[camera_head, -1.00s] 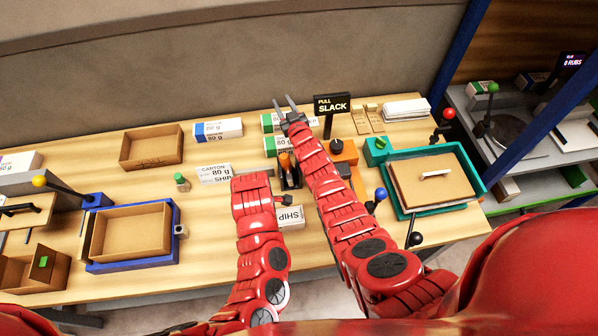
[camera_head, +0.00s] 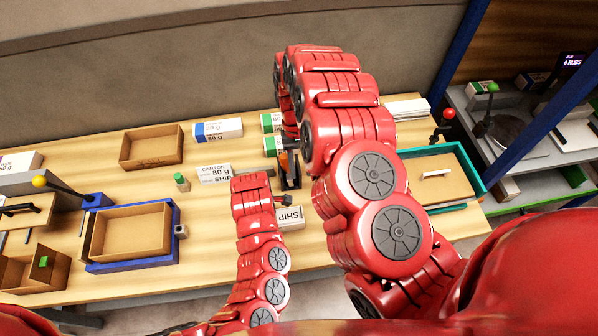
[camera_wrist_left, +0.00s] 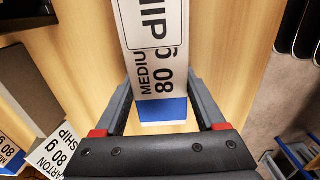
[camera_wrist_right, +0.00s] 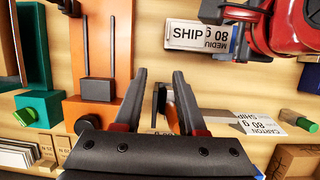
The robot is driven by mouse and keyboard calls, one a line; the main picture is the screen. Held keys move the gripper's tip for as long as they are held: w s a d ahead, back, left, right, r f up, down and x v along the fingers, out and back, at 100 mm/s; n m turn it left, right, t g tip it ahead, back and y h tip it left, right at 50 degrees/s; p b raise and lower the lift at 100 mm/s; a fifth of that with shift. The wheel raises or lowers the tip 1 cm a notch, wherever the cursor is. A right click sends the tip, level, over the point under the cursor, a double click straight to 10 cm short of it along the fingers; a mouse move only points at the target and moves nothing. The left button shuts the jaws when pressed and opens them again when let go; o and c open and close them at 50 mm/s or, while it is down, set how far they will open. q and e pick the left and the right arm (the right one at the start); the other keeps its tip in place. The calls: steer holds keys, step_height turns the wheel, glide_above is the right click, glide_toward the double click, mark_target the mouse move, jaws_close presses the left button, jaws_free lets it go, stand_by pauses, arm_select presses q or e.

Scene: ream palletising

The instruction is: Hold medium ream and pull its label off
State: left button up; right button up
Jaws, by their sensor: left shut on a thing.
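The medium ream (camera_wrist_left: 155,80) is white with a blue end band and a SHIP label (camera_wrist_left: 152,22). My left gripper (camera_wrist_left: 161,84) is shut on its blue end, one finger along each side.
An orange device (camera_wrist_right: 105,60) stands near my right gripper. A blue frame (camera_head: 173,256) and teal tray (camera_head: 472,172) flank the work area.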

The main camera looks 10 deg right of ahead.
steer(key=shift+g, duration=0.4)
steer(key=s+f, duration=0.2)
steer(key=f, duration=0.1)
steer(key=s+f, duration=0.2)
steer(key=f, duration=0.1)
steer(key=s+a+f, duration=0.1)
steer(key=s+f, duration=0.2)
steer(key=shift+f, duration=0.3)
jaws_close()
steer(key=shift+d, duration=0.1)
stand_by(0.6)
steer(key=shift+r, duration=0.1)
stand_by(0.7)
steer(key=shift+r, duration=2.2)
